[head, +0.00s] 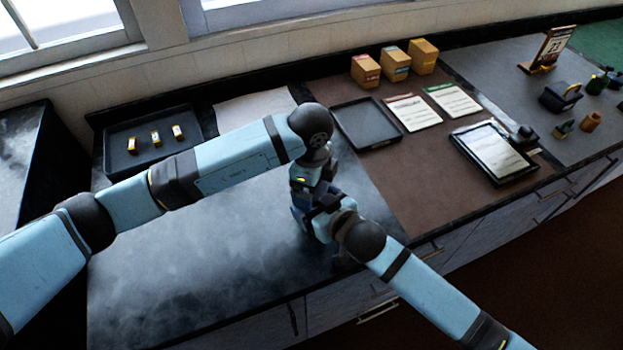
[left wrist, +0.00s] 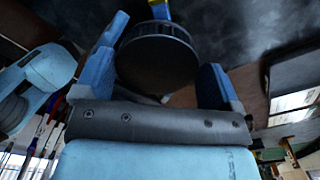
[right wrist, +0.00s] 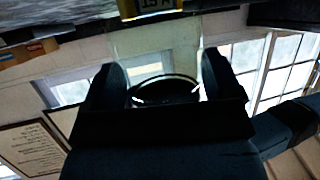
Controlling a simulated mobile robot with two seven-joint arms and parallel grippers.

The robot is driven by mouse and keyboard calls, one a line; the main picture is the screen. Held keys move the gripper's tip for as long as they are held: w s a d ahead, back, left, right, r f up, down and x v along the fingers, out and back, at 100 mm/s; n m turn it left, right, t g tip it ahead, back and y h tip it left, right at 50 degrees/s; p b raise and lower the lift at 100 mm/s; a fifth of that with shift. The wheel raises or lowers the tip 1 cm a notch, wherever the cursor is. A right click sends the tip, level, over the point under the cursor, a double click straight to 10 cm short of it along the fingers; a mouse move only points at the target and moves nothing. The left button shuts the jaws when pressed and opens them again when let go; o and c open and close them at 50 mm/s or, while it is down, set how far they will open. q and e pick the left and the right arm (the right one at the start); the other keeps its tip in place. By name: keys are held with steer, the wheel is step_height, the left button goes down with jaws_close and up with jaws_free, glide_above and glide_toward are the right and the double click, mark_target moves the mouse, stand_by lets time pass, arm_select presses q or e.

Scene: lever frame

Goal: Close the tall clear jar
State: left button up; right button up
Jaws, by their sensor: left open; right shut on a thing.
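A dark round lid (left wrist: 157,58) sits between the blue fingers of my open left gripper (left wrist: 165,48) in the left wrist view. In the head view my left gripper (head: 314,185) comes down from above, close to my right gripper (head: 324,212). My right gripper (right wrist: 163,78) is shut on the clear jar (right wrist: 158,55), whose see-through wall shows faintly between its dark fingers. A dark round rim (right wrist: 165,90) shows there too. My arms hide the jar in the head view. I cannot tell whether the lid touches the jar's mouth.
A dark tray (head: 150,166) with three small yellow pieces lies at the back left. An empty tray (head: 366,142), cards, yellow boxes (head: 395,62) and a tablet (head: 495,152) lie to the right. The front left counter (head: 200,265) is clear.

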arm_select(q)
steer(key=shift+c, duration=0.2)
steer(key=c, duration=0.7)
steer(key=m, duration=0.2)
steer(key=shift+r+m, duration=0.1)
steer(key=shift+m, duration=0.2)
steer(key=m, duration=0.4)
steer(key=o, duration=0.9)
steer(key=shift+o, duration=0.2)
steer(key=shift+s+r, duration=0.1)
steer(key=shift+r, duration=2.1)
